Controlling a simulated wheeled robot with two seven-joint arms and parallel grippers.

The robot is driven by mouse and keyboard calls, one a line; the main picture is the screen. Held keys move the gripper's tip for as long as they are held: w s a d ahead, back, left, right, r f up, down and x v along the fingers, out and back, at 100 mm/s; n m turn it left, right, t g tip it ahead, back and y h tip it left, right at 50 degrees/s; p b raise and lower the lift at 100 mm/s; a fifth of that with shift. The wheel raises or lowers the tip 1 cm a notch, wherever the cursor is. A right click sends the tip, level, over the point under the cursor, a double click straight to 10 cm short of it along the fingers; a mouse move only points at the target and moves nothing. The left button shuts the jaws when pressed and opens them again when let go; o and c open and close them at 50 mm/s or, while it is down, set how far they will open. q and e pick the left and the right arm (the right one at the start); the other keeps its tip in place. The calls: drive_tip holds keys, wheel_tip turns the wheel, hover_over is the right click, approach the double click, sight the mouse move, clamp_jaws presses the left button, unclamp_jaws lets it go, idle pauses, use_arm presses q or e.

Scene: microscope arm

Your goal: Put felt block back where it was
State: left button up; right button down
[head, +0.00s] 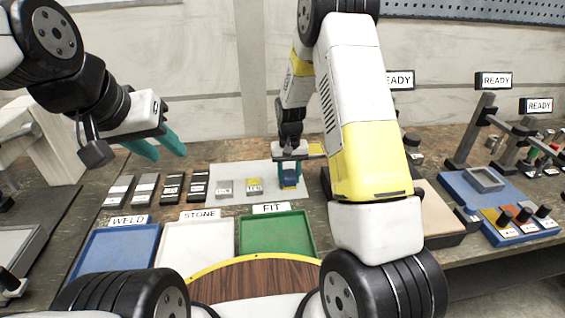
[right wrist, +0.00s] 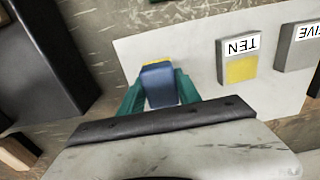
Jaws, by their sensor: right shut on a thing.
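A blue block (head: 290,182) is between the teal fingers of my right gripper (head: 289,176), at the right end of the white mat (head: 240,194). In the right wrist view the blue block (right wrist: 159,87) shows between both fingers, with a strip of yellow at its far edge. My right gripper (right wrist: 161,95) is shut on it. No label on it is readable, and I cannot tell whether it touches the mat. My left gripper (head: 158,148) is open and empty, above the left side of the bench.
In front are the blue WELD tray (head: 115,250), white STONE tray (head: 196,245) and green FIT tray (head: 276,234).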

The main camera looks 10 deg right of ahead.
drive_tip(key=shift+f, duration=0.1)
drive_tip(key=c, duration=0.9)
unclamp_jaws()
drive_tip(key=shift+o, duration=0.2)
wheel_tip(320, 180, up, 12)
wheel_tip(320, 180, up, 8)
drive_tip(key=t, duration=0.1)
hover_over(289, 174)
drive_tip(key=s, duration=0.4)
drive_tip(key=s+r+t, duration=0.1)
drive_tip(key=s+r, duration=0.3)
drive_tip(key=s, duration=0.3)
drive_tip(key=s+d+r+t+y, duration=0.1)
drive_tip(key=s+r+t, duration=0.1)
drive_tip(key=s, duration=0.5)
drive_tip(key=s+r+t+y, duration=0.1)
drive_tip(key=s+r+t, duration=0.1)
drive_tip(key=s+r, duration=0.3)
drive_tip(key=s, duration=0.3)
drive_tip(key=shift+d+r+n, duration=0.3)
drive_tip(key=shift+d, duration=0.05)
